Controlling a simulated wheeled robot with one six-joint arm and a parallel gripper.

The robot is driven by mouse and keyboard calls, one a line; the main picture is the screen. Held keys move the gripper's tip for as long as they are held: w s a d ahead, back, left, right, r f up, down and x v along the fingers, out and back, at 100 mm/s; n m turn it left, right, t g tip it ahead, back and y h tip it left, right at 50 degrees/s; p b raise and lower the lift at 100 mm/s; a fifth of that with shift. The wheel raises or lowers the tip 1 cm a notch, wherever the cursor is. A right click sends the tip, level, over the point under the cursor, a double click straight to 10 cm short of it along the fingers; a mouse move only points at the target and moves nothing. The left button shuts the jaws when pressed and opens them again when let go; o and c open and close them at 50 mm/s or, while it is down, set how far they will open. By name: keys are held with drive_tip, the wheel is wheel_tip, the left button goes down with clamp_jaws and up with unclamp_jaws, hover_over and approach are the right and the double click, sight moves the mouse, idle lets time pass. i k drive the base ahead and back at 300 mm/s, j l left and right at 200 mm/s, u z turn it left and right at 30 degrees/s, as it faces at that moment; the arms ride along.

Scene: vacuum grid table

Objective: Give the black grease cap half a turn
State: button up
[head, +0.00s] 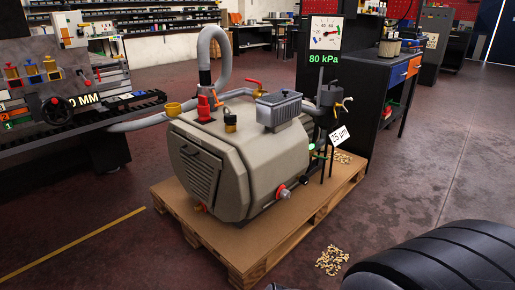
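The beige vacuum pump (215,165) stands on a pallet in the middle of the head view. A small black cap (230,115) on a brass-coloured base sits upright on top of the pump, right of a red fitting; it looks like the black grease cap. It is small, and any marks showing its turn cannot be made out. My gripper is not in view. A dark ribbed shape at the lower right looks like part of my arm, well apart from the cap.
The pallet (170,195) carries the pump. A gauge panel (325,32) reads 80 kPa. Floor at front left is clear.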

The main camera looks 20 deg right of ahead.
sight(304, 179)
drive_tip(key=i+l+z, duration=0.3)
drive_tip(key=i, duration=0.15)
drive_tip(key=i+l+z, duration=0.25)
drive_tip(key=i, duration=0.2)
drive_tip(key=k+j, duration=0.05)
drive_tip(key=j, duration=0.05)
